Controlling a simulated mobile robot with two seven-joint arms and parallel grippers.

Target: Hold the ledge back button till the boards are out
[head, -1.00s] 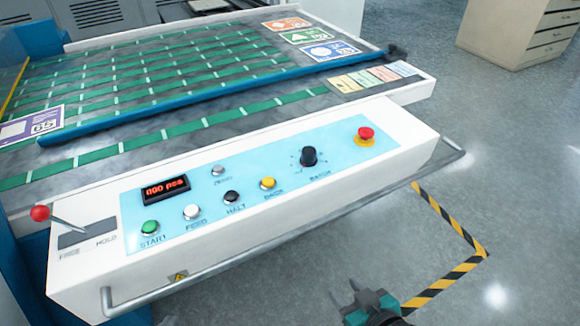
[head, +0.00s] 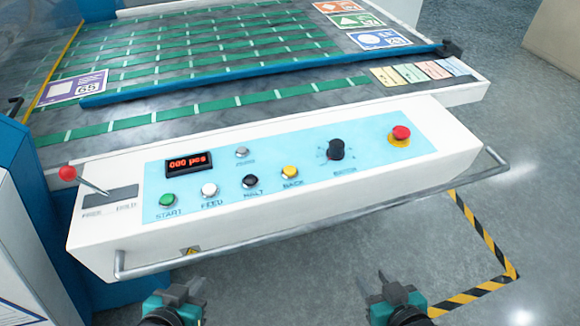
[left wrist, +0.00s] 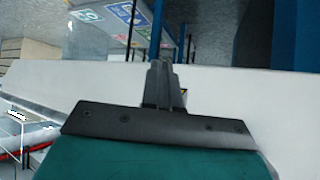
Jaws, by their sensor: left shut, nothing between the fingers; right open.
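The yellow BACK button (head: 290,172) sits on the light blue panel of the white console (head: 420,181), right of the black HALT button (head: 250,181). Nothing touches it. My left gripper (head: 188,284) is shut and empty below the console's front rail; its closed fingers also show in the left wrist view (left wrist: 160,76). My right gripper (head: 372,280) is open and empty, in front of the rail and lower right of the button. A purple board (head: 77,88) lies on the belt at left. Orange (head: 338,6), green (head: 357,20) and blue (head: 380,38) boards lie at the far right.
A metal rail (head: 330,223) runs along the console front. A red emergency button (head: 401,133), black knob (head: 336,150), green START (head: 167,200) and white FEED (head: 209,190) share the panel. A red-tipped lever (head: 68,173) stands at left. A blue bar (head: 270,74) crosses the belt.

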